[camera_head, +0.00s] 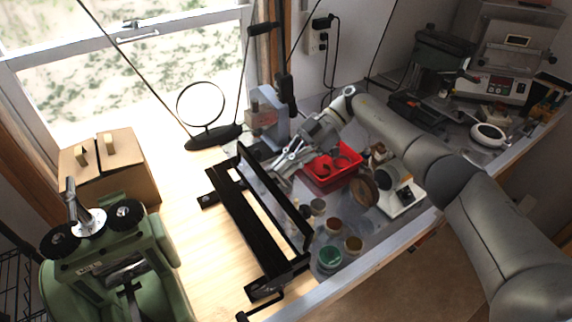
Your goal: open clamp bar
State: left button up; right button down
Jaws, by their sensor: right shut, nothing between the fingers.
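A black metal frame (236,222) lies lengthwise on the wooden bench. Its long clamp bar (272,194) runs along the frame's right side and is tilted up, with a gap between it and the base. A thin black handle (262,306) sticks out at the near end. My right gripper (281,170) is shut and empty, just right of the bar's far half, pointing down and left. I cannot tell whether its fingertips touch the bar. My left gripper is not in view.
A red tray (333,170) and several small jars (329,257) stand right of the frame. A green machine (115,262) and a cardboard box (108,165) stand on the left. A ring stand (212,136) is behind. The bench left of the frame is clear.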

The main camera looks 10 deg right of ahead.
jog(key=shift+d+r, duration=0.1)
jog(key=shift+d, duration=0.05)
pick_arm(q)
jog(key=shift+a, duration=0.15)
pick_arm(e)
jog(key=v, duration=0.7)
jog(key=shift+d, duration=0.1)
